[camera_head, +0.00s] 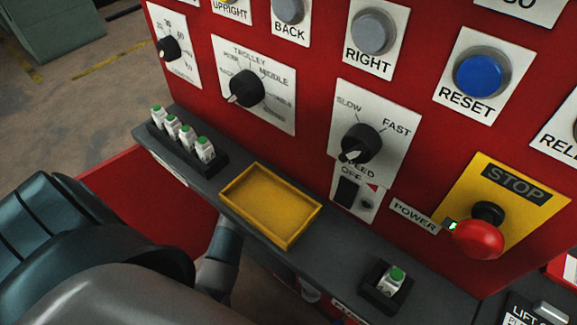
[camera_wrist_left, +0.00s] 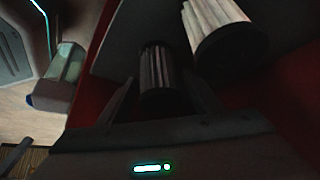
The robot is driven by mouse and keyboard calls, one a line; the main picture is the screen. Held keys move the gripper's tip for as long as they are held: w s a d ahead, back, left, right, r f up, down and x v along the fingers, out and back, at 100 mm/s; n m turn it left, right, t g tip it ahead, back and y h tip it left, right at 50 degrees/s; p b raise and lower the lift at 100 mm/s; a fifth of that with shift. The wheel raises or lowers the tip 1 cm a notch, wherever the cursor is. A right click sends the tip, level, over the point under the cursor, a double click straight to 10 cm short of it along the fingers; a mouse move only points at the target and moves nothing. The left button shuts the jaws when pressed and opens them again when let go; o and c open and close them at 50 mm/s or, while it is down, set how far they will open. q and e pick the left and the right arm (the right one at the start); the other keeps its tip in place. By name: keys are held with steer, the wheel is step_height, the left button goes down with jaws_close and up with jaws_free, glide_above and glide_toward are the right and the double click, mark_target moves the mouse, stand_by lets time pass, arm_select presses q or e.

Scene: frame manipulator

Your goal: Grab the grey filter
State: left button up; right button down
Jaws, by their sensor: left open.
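In the left wrist view a dark grey, ribbed cylinder, which looks like the grey filter (camera_wrist_left: 158,66), hangs below a dark surface. My left gripper (camera_wrist_left: 160,86) is open, with one finger on each side of this filter. I cannot tell whether the fingers touch it. A thicker pale ribbed filter (camera_wrist_left: 216,24) with a dark end cap is just to the right. In the head view my left arm reaches under the shelf, which hides the gripper and the filters. My right gripper is not in view.
A dark shelf (camera_head: 345,262) holds an empty yellow tray (camera_head: 268,203), a rack of several green-topped white pieces (camera_head: 188,139) and a single one (camera_head: 392,280). The red panel (camera_head: 310,90) behind has knobs, buttons and a red stop button (camera_head: 478,240).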

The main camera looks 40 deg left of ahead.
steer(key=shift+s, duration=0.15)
